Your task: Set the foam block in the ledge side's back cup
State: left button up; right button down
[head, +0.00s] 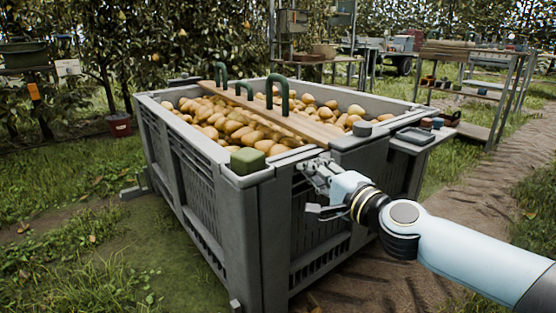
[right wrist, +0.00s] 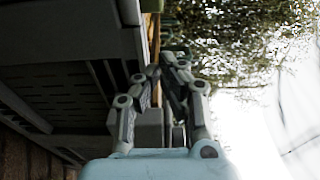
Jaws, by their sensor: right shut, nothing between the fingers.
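A green block (head: 248,161), which looks like the foam block, sits on the near corner of the grey bin's rim (head: 206,146). My right gripper (head: 308,186) is in front of the bin's near wall, right of the block and below the rim, apart from the block. In the right wrist view its fingers (right wrist: 164,70) come together with nothing between them. The side ledge (head: 408,147) is on the bin's right; I cannot clearly make out its back cup. My left gripper is out of view.
Pears (head: 235,125) fill the bin. A wooden plank (head: 270,116) with several green hooks lies across it. Shelving stands behind.

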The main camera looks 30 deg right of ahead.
aim_at(265, 155)
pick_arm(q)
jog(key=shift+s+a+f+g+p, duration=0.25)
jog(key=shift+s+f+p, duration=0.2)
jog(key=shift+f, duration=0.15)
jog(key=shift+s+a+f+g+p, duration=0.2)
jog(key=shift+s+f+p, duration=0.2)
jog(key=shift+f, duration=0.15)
pick_arm(e)
jog(key=w+a, duration=0.1)
jog(key=w, duration=0.4)
jog(key=w+a, duration=0.1)
jog(key=w, duration=0.2)
jog(key=shift+w+a, duration=0.3)
jog(key=shift+a, duration=0.05)
jog(key=shift+w+a+r, duration=0.1)
jog(key=shift+w+a, duration=0.3)
jog(key=shift+w, duration=0.05)
jog(key=shift+w+a, duration=0.15)
jog(key=shift+a, duration=0.05)
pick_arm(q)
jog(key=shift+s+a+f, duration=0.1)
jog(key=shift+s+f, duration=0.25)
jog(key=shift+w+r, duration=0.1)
